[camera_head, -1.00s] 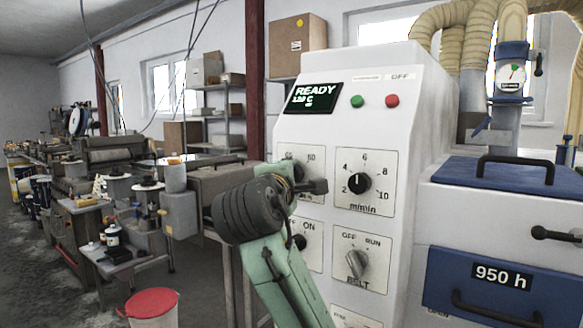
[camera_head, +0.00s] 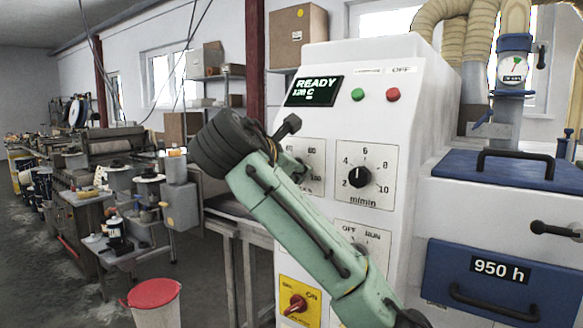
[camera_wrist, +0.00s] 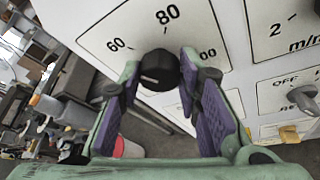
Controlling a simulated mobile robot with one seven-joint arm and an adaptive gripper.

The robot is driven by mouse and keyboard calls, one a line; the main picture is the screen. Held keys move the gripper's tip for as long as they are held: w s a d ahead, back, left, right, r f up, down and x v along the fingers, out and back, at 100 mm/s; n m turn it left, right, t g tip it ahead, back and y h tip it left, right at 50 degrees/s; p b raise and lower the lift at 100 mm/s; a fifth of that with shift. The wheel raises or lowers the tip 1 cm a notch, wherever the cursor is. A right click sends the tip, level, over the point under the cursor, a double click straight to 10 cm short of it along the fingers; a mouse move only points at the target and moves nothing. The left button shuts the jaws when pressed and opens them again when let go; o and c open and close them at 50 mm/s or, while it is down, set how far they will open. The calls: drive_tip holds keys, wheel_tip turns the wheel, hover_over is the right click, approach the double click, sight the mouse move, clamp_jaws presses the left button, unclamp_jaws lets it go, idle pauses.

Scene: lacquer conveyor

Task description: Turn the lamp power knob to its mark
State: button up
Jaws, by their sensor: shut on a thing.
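The lamp power knob (camera_wrist: 158,70) is a round black knob on a white dial plate (camera_wrist: 115,22) printed 60, 80 and 100. In the wrist view my gripper (camera_wrist: 160,72) has one purple-padded finger on each side of the knob and is shut on it. In the head view the dial plate (camera_head: 316,152) is partly covered by my green arm, which hides the knob and most of my gripper.
The white cabinet also carries a m/min knob (camera_head: 359,177) to the right, a partly covered OFF/RUN knob (camera_wrist: 303,98) below it, and a red switch on a yellow plate (camera_head: 294,304). A display (camera_head: 314,91) reads READY. A red-lidded bin (camera_head: 154,296) stands at lower left.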

drive_tip(key=shift+n+g+h, duration=0.3)
drive_tip(key=shift+n+g, duration=0.1)
idle(0.4)
drive_tip(key=o, duration=1.1)
drive_tip(key=shift+a, duration=0.1)
drive_tip(key=shift+o, duration=0.2)
drive_tip(key=v, duration=1.2)
